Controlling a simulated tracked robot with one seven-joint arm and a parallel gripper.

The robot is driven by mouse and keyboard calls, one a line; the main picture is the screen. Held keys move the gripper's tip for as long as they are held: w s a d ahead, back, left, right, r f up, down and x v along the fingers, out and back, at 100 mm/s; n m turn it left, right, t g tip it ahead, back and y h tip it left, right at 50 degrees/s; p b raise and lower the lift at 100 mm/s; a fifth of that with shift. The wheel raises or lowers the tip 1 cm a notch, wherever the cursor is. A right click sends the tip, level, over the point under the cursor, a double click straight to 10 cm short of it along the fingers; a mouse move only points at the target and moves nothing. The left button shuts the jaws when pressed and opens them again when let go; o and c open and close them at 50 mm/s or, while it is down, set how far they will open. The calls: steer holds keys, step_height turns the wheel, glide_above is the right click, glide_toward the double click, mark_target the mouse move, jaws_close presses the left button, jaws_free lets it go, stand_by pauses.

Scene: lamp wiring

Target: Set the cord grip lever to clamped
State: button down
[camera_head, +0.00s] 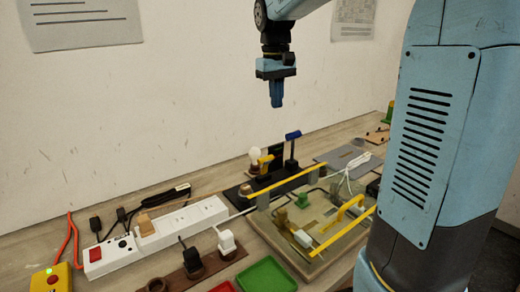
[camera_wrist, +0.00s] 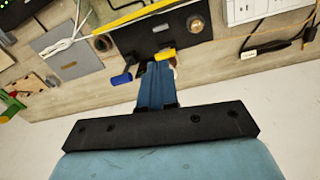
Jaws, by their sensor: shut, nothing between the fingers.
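A lever with a blue handle (camera_head: 293,135) stands on a dark stem at the back of the bench. A yellow handle (camera_head: 266,159) sits just left of it, by a pale bulb (camera_head: 255,154). I cannot tell which of them is the cord grip lever, nor its setting. My gripper (camera_head: 277,105) is shut and empty, pointing down, above and apart from them. In the wrist view my gripper (camera_wrist: 157,66) shows with the blue handle (camera_wrist: 121,79) to its left and the yellow handle (camera_wrist: 165,54) just beyond its tips.
A wiring board (camera_head: 318,262) with yellow bars lies in front of the levers. A white power strip (camera_head: 180,226) with plugs and cables lies to the left, and a green tray (camera_head: 267,275) at the front. A wall (camera_head: 150,120) stands behind the bench.

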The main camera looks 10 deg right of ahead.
steer(key=n+g, duration=0.1)
steer(key=g, duration=0.1)
glide_above(265, 166)
steer(key=w+a, duration=0.1)
steer(key=w, duration=0.1)
step_height(265, 166, down, 4)
steer(key=w+a+f+n+g+h, duration=0.1)
steer(key=w+a+f, duration=0.1)
steer(key=w+f, duration=0.4)
steer(key=shift+w+a+g, duration=0.4)
steer(key=shift+w, duration=0.35)
steer(key=x, duration=0.9)
steer(key=shift+s+f, duration=0.2)
steer(key=shift+f, duration=0.1)
steer(key=shift+s+d+f, duration=0.25)
steer(key=shift+s+f, duration=0.1)
steer(key=shift+s, duration=0.2)
steer(key=shift+s+d+f, duration=0.25)
steer(key=shift+s+f, duration=0.05)
steer(key=shift+s, duration=0.25)
steer(key=shift+s+d+f, duration=0.3)
steer(key=shift+s+f, duration=0.05)
steer(key=shift+s, duration=0.2)
steer(key=shift+d, duration=0.1)
